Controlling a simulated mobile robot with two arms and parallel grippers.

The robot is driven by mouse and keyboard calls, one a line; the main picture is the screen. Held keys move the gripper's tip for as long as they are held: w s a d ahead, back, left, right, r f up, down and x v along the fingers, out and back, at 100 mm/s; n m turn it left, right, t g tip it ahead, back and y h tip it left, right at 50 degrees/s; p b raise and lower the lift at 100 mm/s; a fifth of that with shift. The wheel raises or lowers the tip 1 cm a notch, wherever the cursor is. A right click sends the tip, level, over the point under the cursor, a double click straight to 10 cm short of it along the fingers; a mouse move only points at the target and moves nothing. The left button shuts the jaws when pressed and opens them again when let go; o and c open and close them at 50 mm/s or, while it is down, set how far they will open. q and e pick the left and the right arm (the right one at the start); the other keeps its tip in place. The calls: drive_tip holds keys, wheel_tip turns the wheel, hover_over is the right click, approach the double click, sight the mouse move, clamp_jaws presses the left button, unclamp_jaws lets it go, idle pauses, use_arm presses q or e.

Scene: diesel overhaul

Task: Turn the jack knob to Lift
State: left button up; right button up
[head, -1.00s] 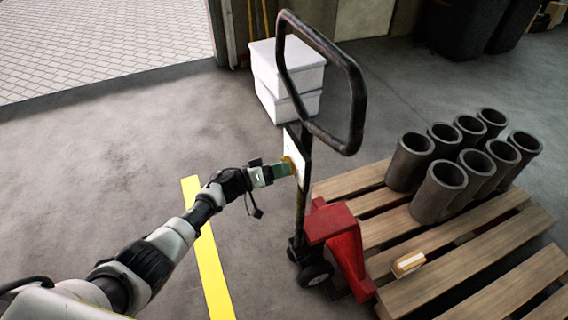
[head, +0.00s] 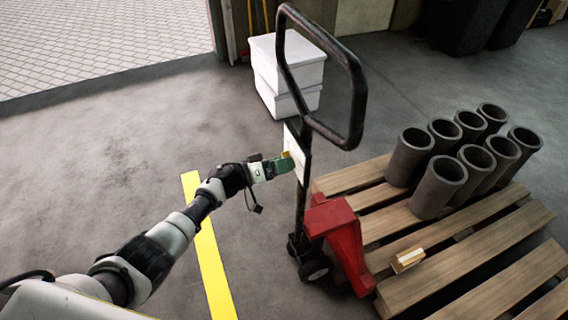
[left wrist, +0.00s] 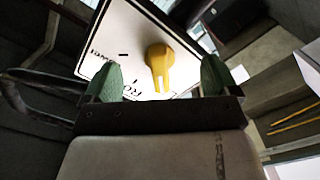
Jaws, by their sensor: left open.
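The yellow jack knob (left wrist: 160,66) sits on a white panel (left wrist: 122,45) with partly legible black lettering, fixed to the handle shaft of the red pallet jack (head: 338,228). In the left wrist view my left gripper (left wrist: 160,80) is open, with one green finger on each side of the knob and a gap on both sides. The knob's narrow slotted end points toward the gripper in the wrist view. My right gripper is not in view.
The jack's black loop handle (head: 358,100) rises above my gripper. A wooden pallet (head: 470,255) on the right bears several grey cylinders (head: 438,187) and a small box (head: 407,260). White bins (head: 290,75) stand behind. The floor on the left is clear.

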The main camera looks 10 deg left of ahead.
use_arm(q)
drive_tip(key=p+v, duration=0.3)
drive_tip(key=v, duration=0.4)
drive_tip(key=shift+f, duration=0.1)
